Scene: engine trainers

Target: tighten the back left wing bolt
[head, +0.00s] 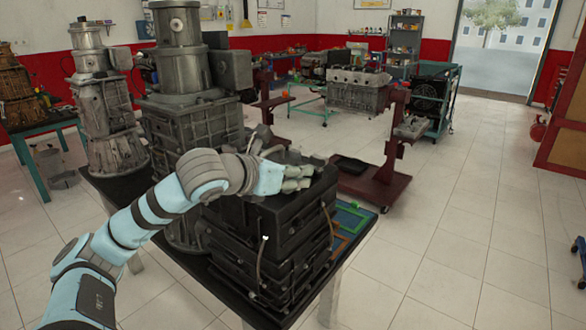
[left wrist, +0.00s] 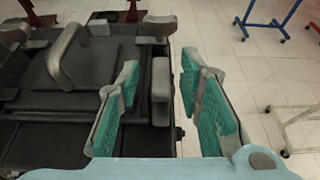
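A black boxy unit (head: 270,235) stands on the table, with metal rods and cables on its sides. My left gripper (head: 297,180) is over its top. In the left wrist view, the gripper's two teal-padded fingers (left wrist: 159,64) are spread apart. A grey upright block, which looks like a wing bolt (left wrist: 160,82), shows at the unit's edge in the gap between the fingers, with space on both sides. Another grey wing-like piece (left wrist: 159,25) is farther along that edge. I cannot tell which is the back left wing bolt. My right gripper is not in view.
A curved grey handle (left wrist: 68,52) rises from the unit's top. Tall grey gearboxes (head: 190,95) stand behind it on the same dark table. A red engine stand (head: 378,180) is beyond, and the tiled floor (head: 450,240) to the right is open.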

